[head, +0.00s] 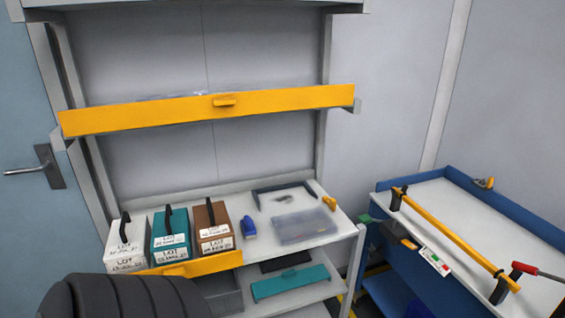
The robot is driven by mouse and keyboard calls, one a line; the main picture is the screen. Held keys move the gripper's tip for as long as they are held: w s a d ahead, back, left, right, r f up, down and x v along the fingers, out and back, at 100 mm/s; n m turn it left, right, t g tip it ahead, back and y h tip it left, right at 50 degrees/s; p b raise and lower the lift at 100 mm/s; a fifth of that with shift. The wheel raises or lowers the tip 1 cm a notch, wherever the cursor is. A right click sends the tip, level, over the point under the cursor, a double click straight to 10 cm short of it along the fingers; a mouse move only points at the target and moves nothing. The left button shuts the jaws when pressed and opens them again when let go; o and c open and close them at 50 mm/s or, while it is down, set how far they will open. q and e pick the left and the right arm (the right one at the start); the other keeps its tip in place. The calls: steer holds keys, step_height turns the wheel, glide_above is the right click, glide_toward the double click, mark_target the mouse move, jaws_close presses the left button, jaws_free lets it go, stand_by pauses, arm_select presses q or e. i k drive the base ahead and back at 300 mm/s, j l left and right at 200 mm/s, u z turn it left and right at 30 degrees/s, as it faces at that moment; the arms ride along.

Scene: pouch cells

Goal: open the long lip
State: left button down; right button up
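A long yellow lip (150,114) runs across the front of the upper shelf, with a small yellow handle (224,101) near its middle. It stands upright like a front wall and tilts slightly, its right end higher in the picture. A shorter yellow lip (205,265) with its own handle is on the front of the lower shelf, below the boxes. A teal lip (290,283) is at the lower level to its right. Neither gripper shows in the head view.
White (125,243), teal (171,237) and brown (213,227) lot boxes with black handles stand on the lower shelf. A clear flat tray (303,227) and a blue item (249,227) are beside them. A blue-edged bench (450,205) with a yellow bar (452,237) stands right.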

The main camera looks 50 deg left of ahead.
mark_target(189, 270)
steer(key=k+u, duration=0.15)
steer(key=u, duration=2.25)
